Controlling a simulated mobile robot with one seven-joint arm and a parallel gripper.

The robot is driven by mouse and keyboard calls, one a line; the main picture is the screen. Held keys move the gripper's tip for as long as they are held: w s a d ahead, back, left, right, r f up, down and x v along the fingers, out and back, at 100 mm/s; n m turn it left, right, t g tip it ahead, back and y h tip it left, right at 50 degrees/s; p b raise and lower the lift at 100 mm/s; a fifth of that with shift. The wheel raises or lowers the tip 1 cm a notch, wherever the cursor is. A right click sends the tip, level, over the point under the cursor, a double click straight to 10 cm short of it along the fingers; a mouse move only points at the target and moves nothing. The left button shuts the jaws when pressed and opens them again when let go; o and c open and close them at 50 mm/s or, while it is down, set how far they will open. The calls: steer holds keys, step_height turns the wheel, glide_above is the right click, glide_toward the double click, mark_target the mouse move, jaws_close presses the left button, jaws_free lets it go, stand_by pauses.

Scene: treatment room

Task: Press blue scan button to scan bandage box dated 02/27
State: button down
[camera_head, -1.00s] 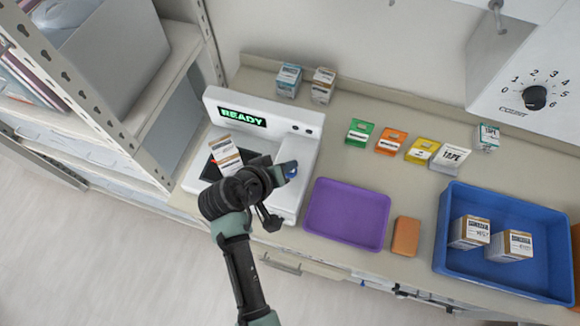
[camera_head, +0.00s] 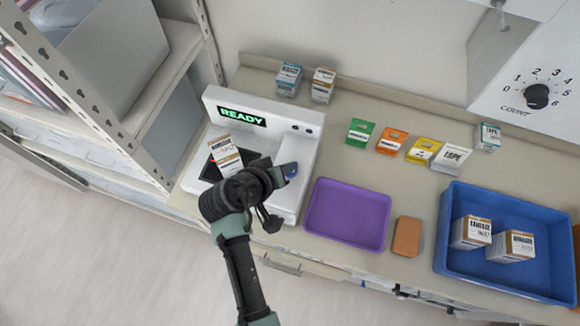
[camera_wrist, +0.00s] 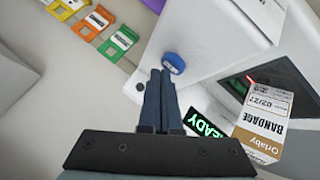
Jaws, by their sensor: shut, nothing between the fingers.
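The white scanner (camera_head: 305,125) stands on the counter, its green display (camera_head: 242,116) reading READY. A white and brown bandage box (camera_head: 225,155) is on its dark scan plate. In the wrist view the box's label (camera_wrist: 262,108) reads BANDAGE and 02/27. The blue scan button (camera_wrist: 175,62) is on the scanner's white body. It shows beside my gripper in the head view (camera_head: 291,169). My gripper (camera_wrist: 162,74) is shut and empty, its tips close to the button's lower left edge. I cannot tell whether they touch it.
A purple tray (camera_head: 347,236) and an orange-brown block (camera_head: 407,236) lie right of the scanner. A blue bin (camera_head: 450,245) holds two bandage boxes. Several coloured packets and boxes stand along the back. A metal shelf (camera_head: 110,130) borders the left side.

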steer(key=shift+f+b, duration=0.3)
steer(key=shift+f, duration=0.1)
stand_by(0.6)
steer(key=shift+r, duration=0.1)
steer(key=shift+r+p, duration=0.75)
steer(key=shift+p, duration=0.05)
steer(key=shift+r, duration=0.1)
step_height(320, 180, up, 5)
steer(key=p, duration=0.4)
steer(key=shift+p, duration=0.3)
stand_by(0.4)
